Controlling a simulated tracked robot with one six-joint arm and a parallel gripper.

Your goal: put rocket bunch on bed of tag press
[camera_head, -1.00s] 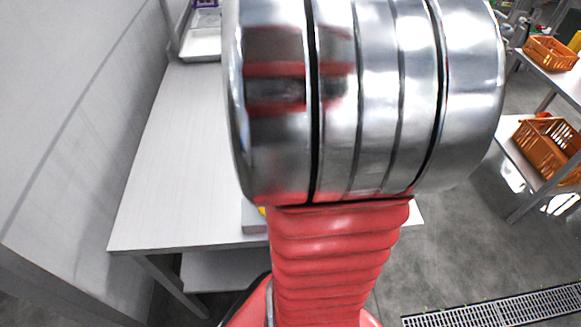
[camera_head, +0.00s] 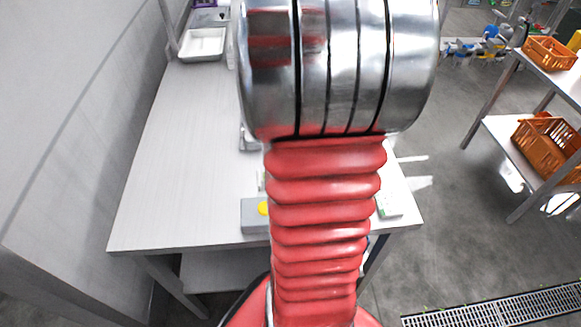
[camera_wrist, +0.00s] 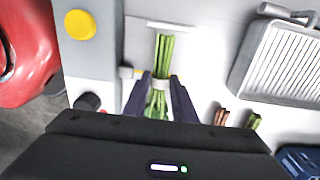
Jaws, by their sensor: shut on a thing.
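My gripper (camera_wrist: 160,82) is shut on a banded bunch of green stems (camera_wrist: 164,50), which I take to be the rocket bunch. The stems point away between the two dark fingers, with a pale band near the fingertips. The leafy end is mostly hidden by the gripper. Left of the bunch in the wrist view is a grey unit with a yellow button (camera_wrist: 80,25) and a dark knob, likely the tag press (camera_wrist: 100,62). The head view shows its grey body (camera_head: 254,222) at the table's near edge, partly behind my arm. I cannot tell whether the bunch touches the bed.
A ribbed grey tray (camera_wrist: 285,60) lies to the right in the wrist view. Two small bunch ends, one brownish (camera_wrist: 221,117) and one green (camera_wrist: 254,121), lie nearby. A white tray (camera_head: 203,44) stands at the table's far end. The table's left side (camera_head: 185,140) is clear.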

